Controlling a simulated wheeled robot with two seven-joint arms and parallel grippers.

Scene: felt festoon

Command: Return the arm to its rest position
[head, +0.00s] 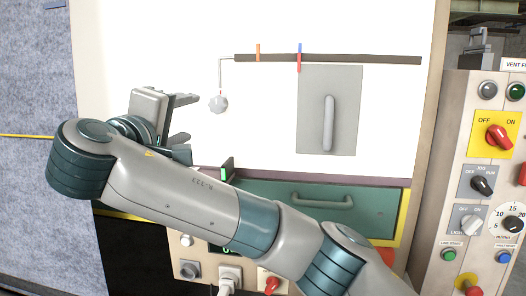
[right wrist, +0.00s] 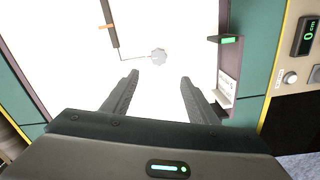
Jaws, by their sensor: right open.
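My right arm crosses the head view from the lower right. Its gripper (head: 188,118) is at the left, in front of the white panel (head: 150,50). The two dark fingers stand apart with nothing between them. The right wrist view also shows the open fingers (right wrist: 160,80) over bare white surface. A small grey faceted knob (head: 218,103) on a thin bent rod is a little beyond the fingertips; it also shows in the right wrist view (right wrist: 158,57). My left gripper is in neither view.
A dark rail (head: 370,59) carries an orange clip (head: 258,52) and a red-and-blue clip (head: 299,58). A grey plate with a handle (head: 328,123) is below it. A teal drawer (head: 380,212) lies behind my forearm. A control box (head: 460,130) with knobs stands at right.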

